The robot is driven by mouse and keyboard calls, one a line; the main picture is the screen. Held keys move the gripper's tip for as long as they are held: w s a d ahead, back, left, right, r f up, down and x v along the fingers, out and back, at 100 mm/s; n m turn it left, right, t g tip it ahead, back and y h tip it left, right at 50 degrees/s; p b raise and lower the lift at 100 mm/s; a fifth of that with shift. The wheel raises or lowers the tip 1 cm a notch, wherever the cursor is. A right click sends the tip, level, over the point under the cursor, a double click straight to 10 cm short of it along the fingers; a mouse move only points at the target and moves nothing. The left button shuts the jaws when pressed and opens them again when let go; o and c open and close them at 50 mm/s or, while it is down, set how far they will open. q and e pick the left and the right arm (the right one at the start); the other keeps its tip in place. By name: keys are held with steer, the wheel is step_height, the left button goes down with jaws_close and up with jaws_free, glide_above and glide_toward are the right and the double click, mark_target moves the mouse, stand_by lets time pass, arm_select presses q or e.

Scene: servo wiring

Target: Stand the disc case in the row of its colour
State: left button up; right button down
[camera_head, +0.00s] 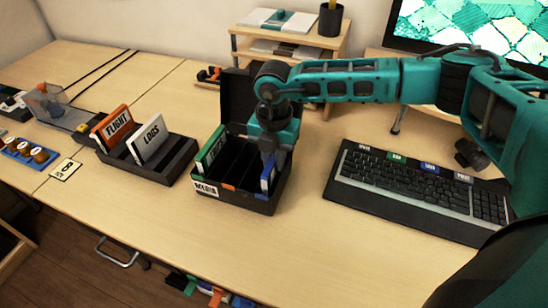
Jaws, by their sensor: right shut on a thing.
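A black open box labelled MEDIA (235,200) stands mid-table with upright slots inside. A green disc case (211,150) stands in its left slot. A small orange mark (228,187) shows on the box's front edge. My right gripper (268,156) reaches down into the right side of the box and is shut on a blue disc case (267,180). The blue case is upright at the right end of the box; the gripper hides its top, and I cannot tell whether it touches the bottom. My left gripper is not in view.
A black rack (165,170) holds an orange FLIGHT case (112,128) and a white LOGS case (150,142). A keyboard (415,190) lies at right. A wooden shelf (290,40) with a pen cup (330,18) stands behind. The table front is clear.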

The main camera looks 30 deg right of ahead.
steer(key=shift+f, duration=0.2)
steer(key=shift+f, duration=0.15)
steer(key=c, duration=1)
jaws_free()
step_height(320, 180, up, 12)
steer(key=shift+r, duration=0.25)
